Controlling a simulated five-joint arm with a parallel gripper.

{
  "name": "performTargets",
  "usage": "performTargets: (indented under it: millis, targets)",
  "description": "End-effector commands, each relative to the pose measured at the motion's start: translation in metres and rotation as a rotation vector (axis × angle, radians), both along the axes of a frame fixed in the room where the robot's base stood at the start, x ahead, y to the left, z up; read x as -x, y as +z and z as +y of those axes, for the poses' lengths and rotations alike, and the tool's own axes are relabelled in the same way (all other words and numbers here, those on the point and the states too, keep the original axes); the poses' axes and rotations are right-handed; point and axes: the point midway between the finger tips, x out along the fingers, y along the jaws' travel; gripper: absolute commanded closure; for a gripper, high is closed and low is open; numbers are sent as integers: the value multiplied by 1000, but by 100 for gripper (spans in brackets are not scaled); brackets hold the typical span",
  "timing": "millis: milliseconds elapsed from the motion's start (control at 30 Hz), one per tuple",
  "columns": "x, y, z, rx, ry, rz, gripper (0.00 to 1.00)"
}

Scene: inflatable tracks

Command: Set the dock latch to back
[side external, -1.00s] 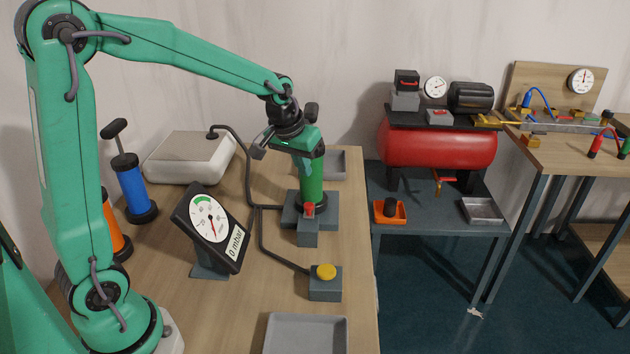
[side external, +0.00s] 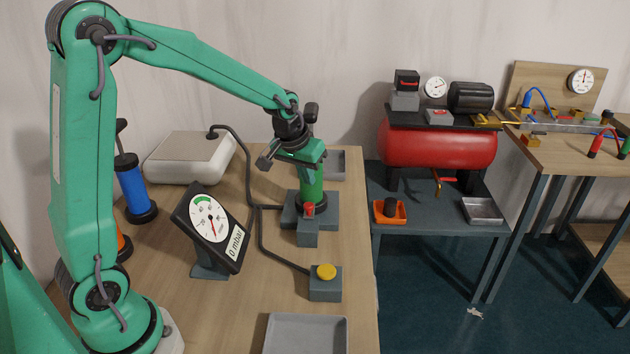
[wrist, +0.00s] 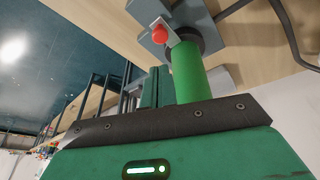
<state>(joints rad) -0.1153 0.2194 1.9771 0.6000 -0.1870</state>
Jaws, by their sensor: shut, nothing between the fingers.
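The dock (side external: 290,222) is a grey block on the wooden bench, with a green upright cylinder (side external: 312,190) standing in it. The dock latch (side external: 309,209) is a small red piece on the dock's near side, on a grey block. It also shows in the wrist view as a red knob (wrist: 160,34) beside the foot of the green cylinder (wrist: 188,72). My gripper (side external: 312,153) is shut and empty, at the top of the cylinder and above the latch. Its fingertips are hard to make out, and whether it touches the cylinder cannot be told.
A tilted gauge (side external: 212,228) reading 0 mbar stands left of the dock. A yellow button (side external: 326,271) on a grey box is in front. A black hose (side external: 247,170) runs to a white box (side external: 188,158). A grey tray (side external: 306,337) lies at the bench front.

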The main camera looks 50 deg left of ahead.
Motion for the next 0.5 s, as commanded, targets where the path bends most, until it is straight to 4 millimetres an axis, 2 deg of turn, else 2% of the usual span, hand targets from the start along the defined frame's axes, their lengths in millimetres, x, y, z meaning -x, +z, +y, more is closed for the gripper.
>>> performTargets:
  millis: [300,500]
  targets:
    - [-13,-41,5,-2,1,4,100]
    - [-20,-57,7,-3,1,1,100]
